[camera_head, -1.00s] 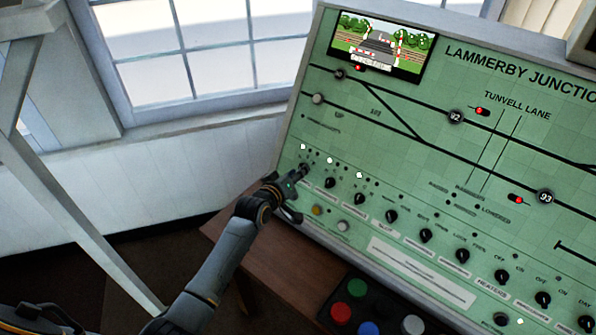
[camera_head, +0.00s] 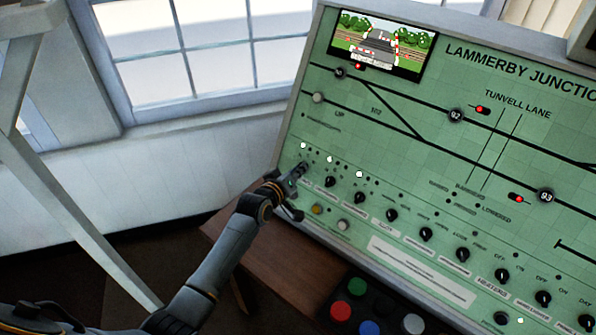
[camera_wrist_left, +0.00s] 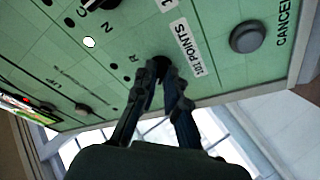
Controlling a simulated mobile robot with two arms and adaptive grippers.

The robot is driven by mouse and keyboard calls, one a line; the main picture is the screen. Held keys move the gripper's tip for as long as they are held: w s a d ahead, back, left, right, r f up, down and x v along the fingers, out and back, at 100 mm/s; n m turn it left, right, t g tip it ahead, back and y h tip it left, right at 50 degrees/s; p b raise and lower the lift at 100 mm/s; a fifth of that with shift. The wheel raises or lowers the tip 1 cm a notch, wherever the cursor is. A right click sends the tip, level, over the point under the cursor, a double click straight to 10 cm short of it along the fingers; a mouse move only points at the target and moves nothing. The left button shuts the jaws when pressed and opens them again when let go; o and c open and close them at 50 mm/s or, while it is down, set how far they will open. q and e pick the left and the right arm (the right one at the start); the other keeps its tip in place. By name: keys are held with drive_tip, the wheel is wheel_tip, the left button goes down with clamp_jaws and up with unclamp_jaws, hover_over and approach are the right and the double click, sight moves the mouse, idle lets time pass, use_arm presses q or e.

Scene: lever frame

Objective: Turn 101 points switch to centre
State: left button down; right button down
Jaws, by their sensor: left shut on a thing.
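The 101 points switch is a small black rotary knob (camera_wrist_left: 158,72) on the green panel, next to the white "101 POINTS" label (camera_wrist_left: 188,47) in the left wrist view. My left gripper (camera_wrist_left: 167,78) is shut on this knob, a fingertip on either side. In the head view the left gripper (camera_head: 298,174) is at the panel's lower left, at the left end of a row of black knobs, and hides the switch. The letters N and R show near the knob in the wrist view, and a white light (camera_wrist_left: 89,42) is lit by the N. The knob's exact pointing direction is hidden by the fingers. My right gripper is not in view.
Another black knob (camera_head: 330,182) stands close to the right of the left gripper. Yellow (camera_head: 316,209) and white (camera_head: 343,225) buttons sit just below. A box of coloured buttons (camera_head: 357,287) is on the brown desk (camera_head: 262,253). A window (camera_head: 190,50) is behind.

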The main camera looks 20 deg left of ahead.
use_arm(q)
drive_tip(key=m, duration=0.1)
drive_tip(key=m+b, duration=0.1)
drive_tip(key=shift+a+f+m+h+b, duration=0.1)
drive_tip(key=shift+f+m+h+b, duration=0.1)
drive_tip(key=shift+m+h+b, duration=0.15)
drive_tip(key=m+b, duration=0.1)
drive_tip(key=m, duration=0.2)
drive_tip(key=shift+a+h, duration=0.1)
drive_tip(key=shift+h, duration=0.25)
drive_tip(key=shift+m+h+b, duration=0.6)
drive_tip(key=shift+m+b, duration=0.55)
drive_tip(key=shift+m, duration=0.8)
drive_tip(key=shift+r, duration=0.1)
drive_tip(key=c, duration=1.4)
unclamp_jaws()
drive_tip(key=v, duration=1.2)
